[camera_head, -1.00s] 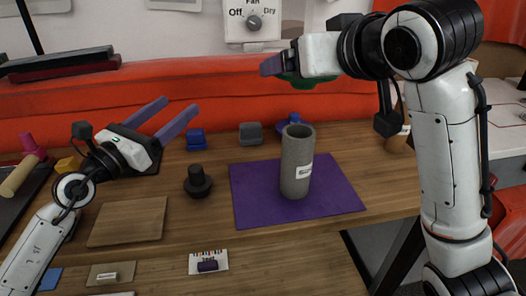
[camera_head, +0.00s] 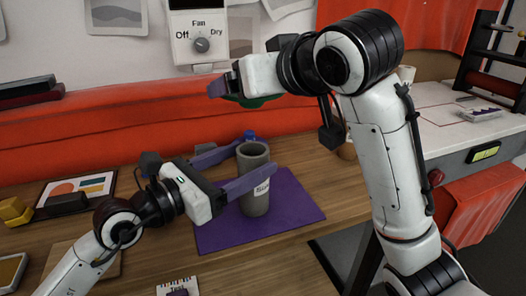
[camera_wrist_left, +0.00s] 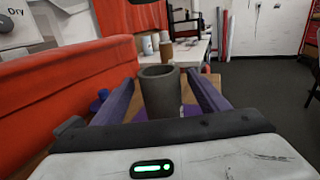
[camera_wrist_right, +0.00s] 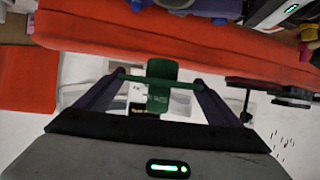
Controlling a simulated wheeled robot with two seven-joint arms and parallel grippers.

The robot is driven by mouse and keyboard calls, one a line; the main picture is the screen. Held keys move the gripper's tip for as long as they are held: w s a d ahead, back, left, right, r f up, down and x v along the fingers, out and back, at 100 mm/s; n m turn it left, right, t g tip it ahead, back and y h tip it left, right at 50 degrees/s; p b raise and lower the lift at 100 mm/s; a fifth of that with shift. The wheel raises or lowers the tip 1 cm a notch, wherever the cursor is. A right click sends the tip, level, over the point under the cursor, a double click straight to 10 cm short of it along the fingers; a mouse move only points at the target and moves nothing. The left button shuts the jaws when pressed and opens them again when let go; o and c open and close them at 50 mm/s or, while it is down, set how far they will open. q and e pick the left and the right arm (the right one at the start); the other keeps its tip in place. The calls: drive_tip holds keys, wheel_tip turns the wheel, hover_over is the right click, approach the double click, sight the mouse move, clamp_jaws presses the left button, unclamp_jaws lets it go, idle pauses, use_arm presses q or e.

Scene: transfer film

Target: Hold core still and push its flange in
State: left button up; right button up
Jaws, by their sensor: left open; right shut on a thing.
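The grey hollow core (camera_head: 255,205) stands upright on a purple mat (camera_head: 300,205), with a white label on its side. My left gripper (camera_head: 268,162) is open, its purple fingers on either side of the core. In the left wrist view the core (camera_wrist_left: 160,95) stands between the fingers, with gaps visible on both sides. My right gripper (camera_head: 218,90) is above the core and a little to its left in the head view. It is shut on a green flange (camera_head: 252,101). In the right wrist view the flange (camera_wrist_right: 160,90) sits between the fingers. The flange is apart from the core.
A blue object (camera_head: 249,135) is behind the core. A framed picture (camera_head: 85,190) and a yellow block (camera_head: 14,210) lie at the left. A red padded barrier (camera_head: 130,135) runs along the back. A printed card (camera_head: 178,284) lies near the front.

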sight(262, 152)
use_arm(q)
drive_tip(key=x, duration=0.6)
drive_tip(key=c, duration=1.2)
use_arm(e)
wheel_tip(262, 152, down, 8)
drive_tip(key=m+h, duration=0.2)
drive_tip(key=shift+t, duration=0.4)
idle(0.6)
